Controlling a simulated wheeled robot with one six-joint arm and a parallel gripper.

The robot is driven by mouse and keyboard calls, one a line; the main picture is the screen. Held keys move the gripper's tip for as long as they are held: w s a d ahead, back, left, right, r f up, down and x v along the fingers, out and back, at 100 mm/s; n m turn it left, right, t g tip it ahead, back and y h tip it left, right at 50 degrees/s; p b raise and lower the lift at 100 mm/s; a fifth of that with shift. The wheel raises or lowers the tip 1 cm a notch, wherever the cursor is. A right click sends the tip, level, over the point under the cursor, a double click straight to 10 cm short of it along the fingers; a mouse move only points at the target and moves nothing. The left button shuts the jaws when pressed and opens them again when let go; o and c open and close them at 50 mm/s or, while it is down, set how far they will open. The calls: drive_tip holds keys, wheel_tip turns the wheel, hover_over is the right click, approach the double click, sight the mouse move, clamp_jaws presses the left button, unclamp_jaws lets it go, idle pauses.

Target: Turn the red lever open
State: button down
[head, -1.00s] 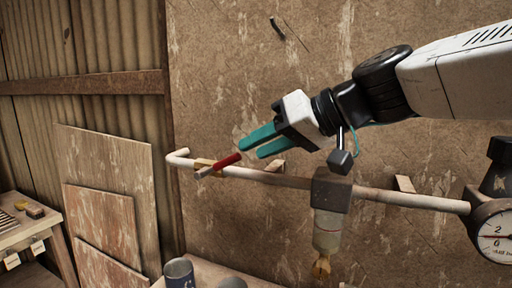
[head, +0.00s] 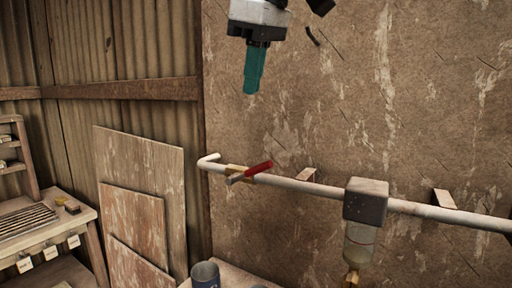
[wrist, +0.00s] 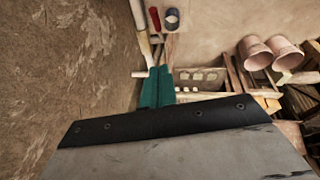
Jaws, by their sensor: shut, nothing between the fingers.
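The red lever (head: 259,168) sits at the brass valve (head: 237,169) near the left end of the white pipe. Its red grip points up and right, at a slant across the pipe. In the wrist view the red lever (wrist: 154,20) shows at the top, beyond my fingertips. My gripper (head: 250,90) has teal fingers closed together and pointing down. It is above the lever, with a clear gap, and holds nothing. The shut fingers also show in the wrist view (wrist: 157,82).
The pipe (head: 310,188) runs along a worn wall panel and carries a grey block with a filter bowl (head: 360,238). A dark cup (head: 205,273) stands below the valve. Boards (head: 140,190) lean at left beside a shelf bench. Pots (wrist: 255,52) show in the wrist view.

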hover_over(271, 164)
drive_tip(key=w+a, duration=0.2)
drive_tip(key=a, duration=0.2)
wheel_tip(271, 164, down, 8)
drive_tip(key=f, duration=0.1)
drive_tip(key=d+f, duration=0.1)
drive_tip(key=f, duration=0.2)
drive_tip(key=shift+s+d, duration=0.2)
drive_tip(key=shift+s, duration=0.05)
drive_tip(key=shift+d+f, duration=0.1)
drive_tip(key=shift+s+d, duration=0.1)
drive_tip(key=shift+s+d+f+t+y, duration=0.25)
drive_tip(key=shift+d+f+t+y, duration=0.2)
drive_tip(key=shift+y, duration=0.25)
drive_tip(key=shift+s+d+f+t+y, duration=0.2)
drive_tip(key=shift+d+f+t+y, duration=0.15)
drive_tip(key=shift+f+y, duration=0.2)
drive_tip(key=shift+s+d+f+t+y, duration=0.15)
drive_tip(key=shift+d+f+t+y, duration=0.15)
drive_tip(key=shift+f+y, duration=0.45)
drive_tip(key=shift+y, duration=0.1)
drive_tip(key=shift+s+d+f, duration=0.15)
drive_tip(key=shift+f, duration=0.55)
